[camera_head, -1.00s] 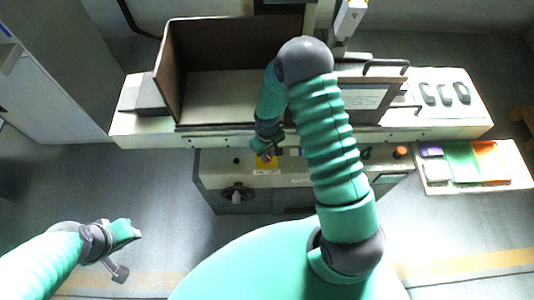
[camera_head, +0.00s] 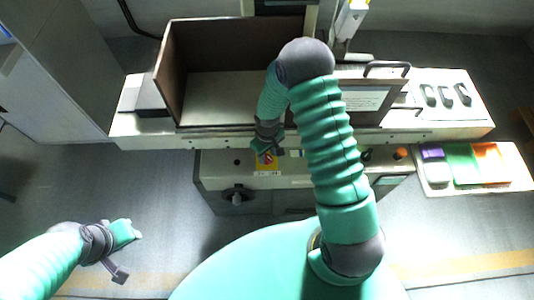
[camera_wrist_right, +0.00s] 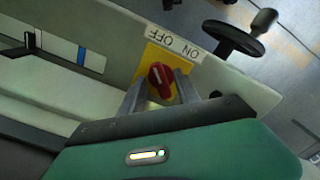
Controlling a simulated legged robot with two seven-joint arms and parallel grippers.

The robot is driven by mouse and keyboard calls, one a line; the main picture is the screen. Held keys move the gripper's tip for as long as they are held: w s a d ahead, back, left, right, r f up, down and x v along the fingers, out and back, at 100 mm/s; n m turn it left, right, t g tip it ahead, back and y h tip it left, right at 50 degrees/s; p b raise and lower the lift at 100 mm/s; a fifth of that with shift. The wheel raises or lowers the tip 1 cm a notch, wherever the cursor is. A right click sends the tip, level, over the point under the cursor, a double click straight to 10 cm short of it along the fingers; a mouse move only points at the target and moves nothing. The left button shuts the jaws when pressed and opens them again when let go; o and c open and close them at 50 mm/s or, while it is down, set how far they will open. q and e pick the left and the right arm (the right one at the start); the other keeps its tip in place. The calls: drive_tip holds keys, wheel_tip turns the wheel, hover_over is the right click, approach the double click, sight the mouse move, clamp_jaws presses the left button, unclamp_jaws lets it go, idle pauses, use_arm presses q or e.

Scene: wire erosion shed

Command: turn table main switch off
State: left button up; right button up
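The main switch is a red rotary knob (camera_wrist_right: 161,80) on a yellow plate (camera_wrist_right: 152,57), with a white ON/OFF label (camera_wrist_right: 172,48) that reads upside down in the right wrist view. In the head view the yellow plate (camera_head: 267,172) is on the front of the machine cabinet. My right gripper (camera_wrist_right: 161,88) is at the knob, one finger on each side. Its fingers are apart, with yellow showing between; I cannot tell whether either touches the knob. It also shows in the head view (camera_head: 267,149). My left gripper (camera_head: 126,252) hangs at lower left, away from the machine.
A black handwheel (camera_wrist_right: 234,40) sticks out near the switch and shows in the head view (camera_head: 237,195). An orange button (camera_head: 400,153) is on the same front at right. Above is an open-fronted brown tank (camera_head: 171,75). A side shelf (camera_head: 519,183) holds coloured items. The floor at left is clear.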

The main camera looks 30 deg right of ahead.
sight(267, 158)
wheel_tip(267, 158, up, 17)
idle(0.4)
drive_tip(key=shift+f, duration=0.1)
drive_tip(key=s+a+r+m+t, duration=0.1)
drive_tip(key=s+a+r+t, duration=0.1)
drive_tip(key=s+a, duration=0.5)
drive_tip(key=shift+s+a+r+t, duration=0.3)
drive_tip(key=shift+s+r, duration=0.3)
drive_tip(key=shift+s, duration=0.65)
drive_tip(key=shift+s+a, duration=0.1)
drive_tip(key=shift+s, duration=0.05)
drive_tip(key=shift+a, duration=0.15)
